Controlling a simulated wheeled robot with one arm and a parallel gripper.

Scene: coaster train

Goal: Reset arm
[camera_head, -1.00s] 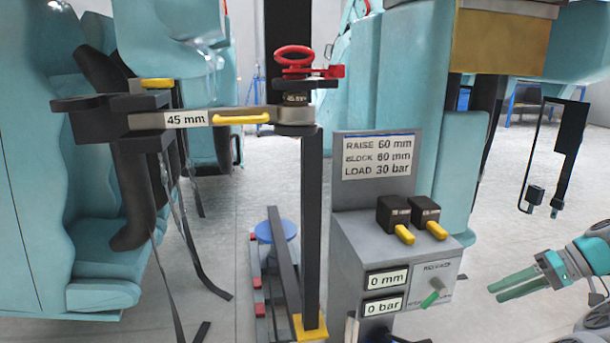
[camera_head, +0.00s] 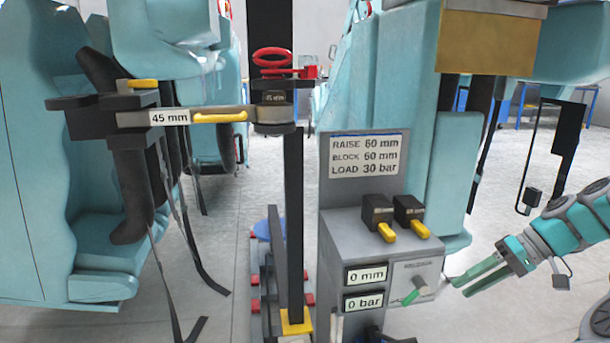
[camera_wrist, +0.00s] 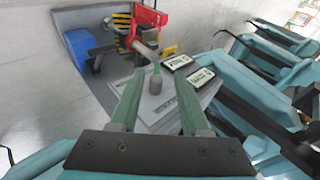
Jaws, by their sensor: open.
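My gripper (camera_head: 459,288) is in the head view at the lower right, its two green fingers apart and empty. In the wrist view, my open fingers (camera_wrist: 160,78) frame the box's grey panel. The knob (camera_wrist: 157,82) shows between them, and nothing is gripped. I cannot tell the exact gap between fingertips and knob.
The box carries two black blocks with yellow handles (camera_head: 388,232) and displays reading 0 mm (camera_head: 366,275) and 0 bar (camera_head: 363,302). A black post with a red handwheel (camera_head: 272,57) stands left. Teal seats (camera_head: 80,255) flank it. Floor at the lower right is open.

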